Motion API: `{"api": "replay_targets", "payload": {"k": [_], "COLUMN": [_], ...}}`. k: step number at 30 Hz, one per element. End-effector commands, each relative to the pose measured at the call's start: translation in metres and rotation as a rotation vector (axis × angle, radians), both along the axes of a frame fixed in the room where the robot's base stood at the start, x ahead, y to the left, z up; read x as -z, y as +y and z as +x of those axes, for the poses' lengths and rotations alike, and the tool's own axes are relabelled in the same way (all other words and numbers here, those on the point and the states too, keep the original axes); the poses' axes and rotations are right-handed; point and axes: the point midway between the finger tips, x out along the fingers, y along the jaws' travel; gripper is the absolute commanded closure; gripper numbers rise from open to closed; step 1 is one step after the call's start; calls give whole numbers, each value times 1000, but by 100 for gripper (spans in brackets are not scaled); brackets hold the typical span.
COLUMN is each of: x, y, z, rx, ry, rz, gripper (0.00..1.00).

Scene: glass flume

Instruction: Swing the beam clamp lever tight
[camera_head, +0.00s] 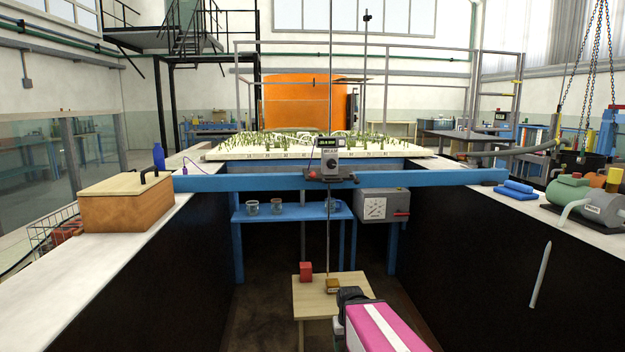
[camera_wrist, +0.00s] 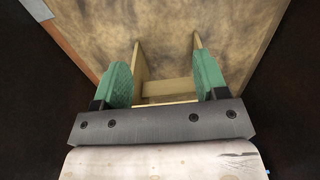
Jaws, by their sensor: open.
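The blue beam (camera_head: 240,182) spans the dark-walled channel from side to side. A grey clamp block (camera_head: 329,168) with a small display above it sits at the beam's middle, with a thin vertical rod through it. A dark reddish piece, perhaps the lever (camera_head: 348,178), sticks out at the block's lower right; its exact angle is too small to tell. My gripper (camera_head: 350,294) is low in the channel, below the beam and apart from the clamp.
A wooden stand (camera_head: 312,300) with a red block (camera_head: 306,271) is below, close to my gripper. A wooden box (camera_head: 125,202) is on the left ledge; pumps (camera_head: 600,207) are on the right ledge. A grey box (camera_head: 382,205) hangs behind the beam.

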Motion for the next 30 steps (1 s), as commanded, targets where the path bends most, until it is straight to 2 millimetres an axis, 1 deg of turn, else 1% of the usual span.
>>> {"api": "replay_targets", "payload": {"k": [12, 14, 15, 17, 18, 20, 23, 25, 29, 30], "x": [0, 0, 0, -1, -3, -6, -16, -27, -56, -68], "y": [0, 0, 1, 2, 5, 9, 19, 27, 40, 44], "z": [0, 0, 1, 5, 8, 15, 34, 49, 80, 91], "rx": [0, 0, 0, 1, 2, 0, -2, -9, -29, -38], "ry": [0, 0, 0, -2, -3, -7, -25, -46, -109, -135], "rz": [0, 2, 8, 29, 53, 103, 226, 330, 537, 604], "gripper": [33, 53, 66, 86, 98, 100, 100, 100, 100, 100]}}
